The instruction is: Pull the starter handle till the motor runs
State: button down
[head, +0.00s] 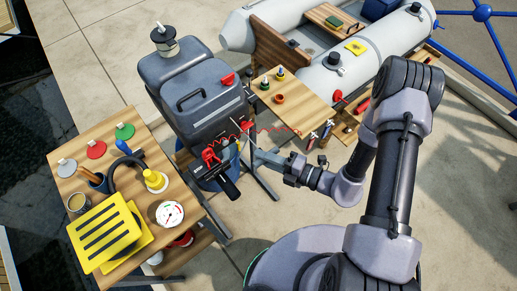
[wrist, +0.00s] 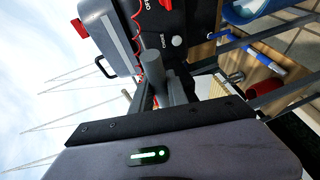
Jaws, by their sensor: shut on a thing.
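The grey outboard motor (head: 195,95) stands upright left of centre in the head view, with a red part and a black carrying handle on it. Its side fills the top of the wrist view (wrist: 118,35). My gripper (head: 254,155) is at the motor's lower front side, with the arm reaching in from the right. Its jaws are shut on what appears to be the starter handle, a grey rounded piece (wrist: 155,75) close to the motor in the wrist view. The jaws largely hide the grip in the head view. I cannot tell if the motor is running.
A red coiled cord (head: 275,129) runs beside the gripper. The black tiller (head: 222,184) sticks out in front of the motor. A wooden table (head: 135,160) with several items stands left, a small wooden board (head: 300,100) right. A grey inflatable boat (head: 365,75) lies behind.

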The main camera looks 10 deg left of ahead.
jog(key=shift+s+d, duration=0.25)
jog(key=c, duration=1.6)
grip_release()
jog(key=shift+o, duration=0.2)
jog(key=shift+d, duration=0.1)
jog(key=p+v, duration=0.3)
jog(key=v, duration=1.4)
jog(key=shift+d, duration=0.15)
